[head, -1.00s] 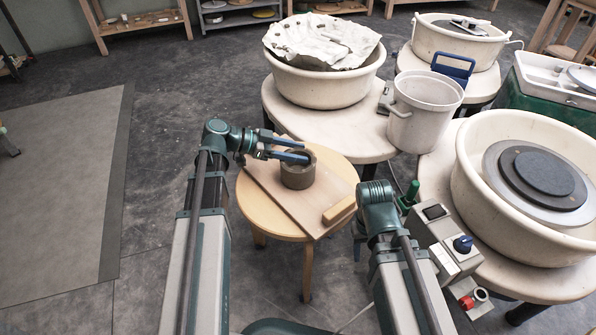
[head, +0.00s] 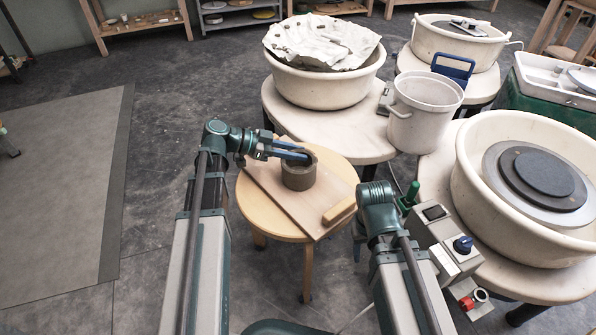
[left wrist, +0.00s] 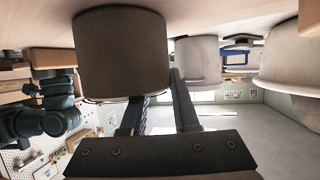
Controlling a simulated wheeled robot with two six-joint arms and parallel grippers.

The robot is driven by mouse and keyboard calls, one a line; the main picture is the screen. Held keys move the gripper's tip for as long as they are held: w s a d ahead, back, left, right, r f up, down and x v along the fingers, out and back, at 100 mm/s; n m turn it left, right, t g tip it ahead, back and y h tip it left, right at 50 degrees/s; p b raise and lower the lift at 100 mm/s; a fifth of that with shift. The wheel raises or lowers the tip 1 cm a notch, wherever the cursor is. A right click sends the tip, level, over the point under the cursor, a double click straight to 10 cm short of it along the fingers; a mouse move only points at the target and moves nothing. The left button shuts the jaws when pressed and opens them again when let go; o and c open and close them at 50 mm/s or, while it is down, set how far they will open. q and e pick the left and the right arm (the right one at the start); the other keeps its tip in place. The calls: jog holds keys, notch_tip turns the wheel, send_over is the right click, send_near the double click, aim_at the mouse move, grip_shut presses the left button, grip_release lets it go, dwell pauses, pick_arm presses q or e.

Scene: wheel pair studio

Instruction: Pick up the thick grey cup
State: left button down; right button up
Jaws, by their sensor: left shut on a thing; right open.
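The thick grey cup (head: 299,178) stands upright on a wooden board (head: 270,187) on a round stool. It also shows large and upside down in the left wrist view (left wrist: 121,52). My left gripper (head: 293,154) comes in from the left at the cup's rim and is shut on its wall. One finger appears inside the cup and the other outside. The cup appears to rest on the board. My right arm's wrist (head: 378,196) is right of the stool; its fingers are hidden.
A small wooden block (head: 339,211) lies on the board's right end. A white bucket (head: 424,115) and a wheel basin (head: 325,88) stand behind the stool. Another wheel basin (head: 470,205) and a control box (head: 447,240) are at right. Floor at left is open.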

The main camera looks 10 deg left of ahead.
pick_arm(q)
jog(key=shift+r, duration=0.15)
dwell(0.7)
notch_tip(320, 180, up, 10)
jog(key=p, duration=1)
